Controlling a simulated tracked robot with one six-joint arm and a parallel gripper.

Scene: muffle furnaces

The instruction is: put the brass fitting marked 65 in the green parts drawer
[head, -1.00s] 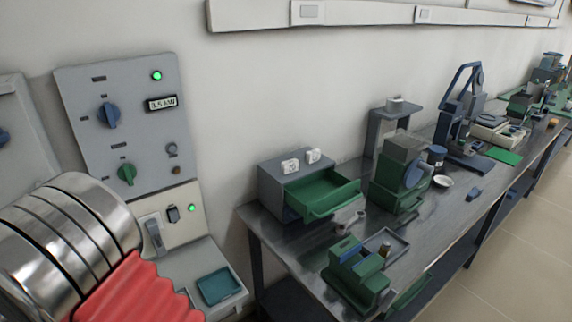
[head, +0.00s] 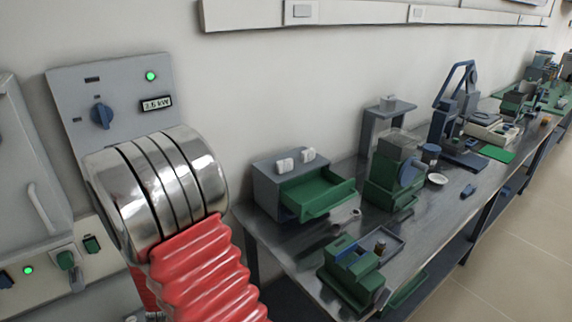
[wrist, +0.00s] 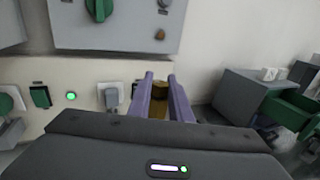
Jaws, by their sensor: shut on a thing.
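My gripper (wrist: 160,80) is shut on a brass fitting (wrist: 159,99), which sits between its two purple-blue fingers in the wrist view. No number can be read on the fitting. The green parts drawer (head: 325,201) is pulled open from a grey cabinet (head: 263,189) on the bench in the head view. Its visible inside looks empty. The drawer also shows at the right edge of the wrist view (wrist: 290,110), right of my gripper and apart from it. My gripper does not show in the head view.
Small round parts (head: 336,229) lie on the metal bench (head: 300,243) before the drawer. A green and blue fixture (head: 350,272) and a dark tray (head: 392,242) stand nearer. A green machine (head: 392,180) stands right of the drawer. Wall control panels (head: 118,105) are at left.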

